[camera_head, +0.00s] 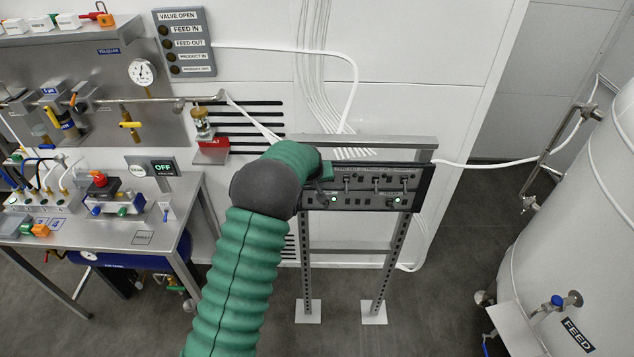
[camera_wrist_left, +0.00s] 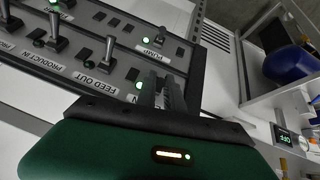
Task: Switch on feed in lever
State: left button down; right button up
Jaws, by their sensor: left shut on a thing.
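The black control panel (camera_head: 425,190) stands on a metal frame, with its levers and labels also showing in the left wrist view (camera_wrist_left: 75,72). My left gripper (camera_wrist_left: 166,92) is at the panel's left end, its fingers closed around a lever beside a partly covered label starting with "FEED". That lever, apparently feed in, is mostly hidden between the fingers, so its position cannot be told. A green light (camera_wrist_left: 138,85) glows beside it. The feed out lever (camera_wrist_left: 108,52) and product in lever (camera_wrist_left: 56,40) stand free. My green left arm hides the panel's left end in the head view.
A wall sign (camera_head: 186,43) lists valve-open lamps, which look dark. A bench (camera_head: 145,237) with valves and an "OFF" display (camera_head: 163,168) stands left. A large white feed tank (camera_head: 575,240) stands right. Floor is free between panel and tank.

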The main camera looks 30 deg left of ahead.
pick_arm(q)
jog(key=c, duration=1.5)
grip_release()
jog(key=shift+w+a+r, duration=0.15)
jog(key=shift+w+r, duration=0.05)
jog(key=shift+o, duration=0.2)
jog(key=shift+f, duration=0.1)
jog(key=shift+s+r, duration=0.25)
jog(key=shift+r, duration=0.05)
jog(key=b+v, duration=0.4)
jog(key=v, duration=1.1)
jog(key=shift+s+d+r+b, duration=0.15)
jog(key=shift+d+r+b, duration=0.05)
jog(key=shift+r+b, duration=0.15)
jog(key=shift+f, duration=0.1)
